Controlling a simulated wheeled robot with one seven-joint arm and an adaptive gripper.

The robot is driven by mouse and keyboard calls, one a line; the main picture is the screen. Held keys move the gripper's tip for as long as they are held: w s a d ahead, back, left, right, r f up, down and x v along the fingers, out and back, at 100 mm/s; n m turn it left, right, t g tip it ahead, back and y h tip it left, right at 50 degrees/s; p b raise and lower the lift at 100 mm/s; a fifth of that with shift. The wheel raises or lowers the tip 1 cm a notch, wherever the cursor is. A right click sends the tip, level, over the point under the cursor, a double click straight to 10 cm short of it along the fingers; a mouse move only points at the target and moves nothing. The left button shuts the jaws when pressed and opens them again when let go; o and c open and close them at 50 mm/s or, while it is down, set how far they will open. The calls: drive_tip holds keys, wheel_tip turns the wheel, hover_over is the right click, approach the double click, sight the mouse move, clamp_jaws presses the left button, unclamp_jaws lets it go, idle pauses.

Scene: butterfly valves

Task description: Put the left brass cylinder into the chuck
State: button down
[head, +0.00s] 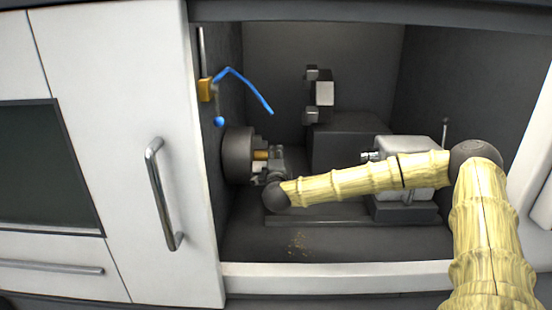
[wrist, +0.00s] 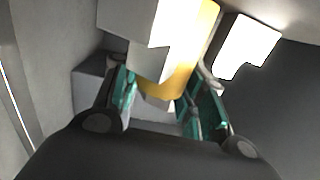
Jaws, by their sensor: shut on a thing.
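The dark round chuck (head: 237,155) is on the left wall inside the machine, its jaws facing right. My gripper (head: 269,158) is right in front of it, shut on a brass cylinder (head: 260,155) that lies level. The cylinder's far end is among the chuck jaws. In the wrist view the brass cylinder (wrist: 178,82) runs up between my teal finger pads, and pale chuck jaw blocks (wrist: 130,18) stand around it. One block covers part of the cylinder. I cannot tell how deep its end sits. No other brass cylinder is in view.
A pale tailstock (head: 420,152) stands to the right, behind my forearm. A dark tool post (head: 323,93) rises at the back. A blue hose (head: 245,85) hangs above the chuck. The white door (head: 185,265) edges the opening at left. Chips (head: 298,241) lie on the floor.

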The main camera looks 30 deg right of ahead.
drive_tip(key=shift+a+b, duration=0.2)
drive_tip(key=shift+b, duration=0.1)
idle(0.5)
drive_tip(key=c, duration=0.9)
unclamp_jaws()
drive_tip(key=shift+w, duration=0.1)
drive_tip(key=shift+o, duration=0.7)
drive_tip(key=shift+f, duration=0.1)
drive_tip(key=shift+d, duration=0.1)
drive_tip(key=o, duration=0.3)
drive_tip(key=shift+f, duration=0.1)
drive_tip(key=shift+o, duration=0.2)
